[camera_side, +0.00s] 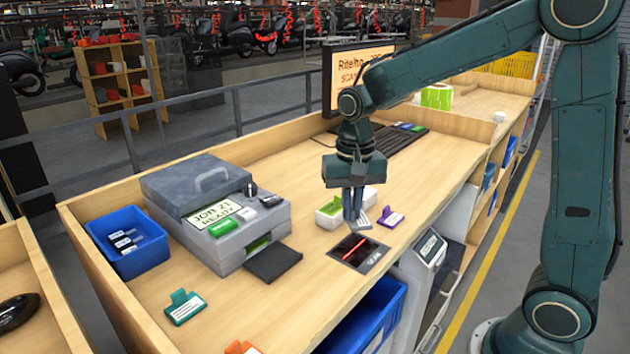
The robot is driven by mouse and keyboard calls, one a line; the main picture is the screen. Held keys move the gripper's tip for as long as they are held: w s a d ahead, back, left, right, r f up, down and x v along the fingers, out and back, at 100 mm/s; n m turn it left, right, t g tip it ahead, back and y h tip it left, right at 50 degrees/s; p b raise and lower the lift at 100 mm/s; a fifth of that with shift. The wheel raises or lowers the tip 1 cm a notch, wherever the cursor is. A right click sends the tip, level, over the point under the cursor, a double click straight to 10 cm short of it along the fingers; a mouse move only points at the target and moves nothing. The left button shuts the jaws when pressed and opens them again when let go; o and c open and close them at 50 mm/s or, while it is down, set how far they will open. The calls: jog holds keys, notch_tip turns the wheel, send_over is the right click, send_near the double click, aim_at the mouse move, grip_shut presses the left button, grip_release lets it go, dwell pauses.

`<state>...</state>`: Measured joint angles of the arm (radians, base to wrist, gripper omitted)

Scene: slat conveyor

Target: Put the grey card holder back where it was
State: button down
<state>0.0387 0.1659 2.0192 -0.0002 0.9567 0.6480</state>
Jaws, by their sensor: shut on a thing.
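My gripper (354,215) points down over the counter and is shut on the grey card holder (362,221). Little of the holder shows: a pale label edge is visible at the fingertips, and the fingers cover the rest. It is just behind the scanner window (358,252) with red lines, set in the counter top. I cannot tell whether the holder touches the counter. A purple card holder (391,217) stands close to its right.
A white box with green contents (330,213) is just left of my gripper. A grey register (215,225) and a blue bin with cards (128,243) stand at left. A black pad (272,263) lies before the register. A keyboard (395,142) and monitor (345,72) are behind. The front-middle counter is clear.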

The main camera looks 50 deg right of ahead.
jog(key=shift+r, duration=0.35)
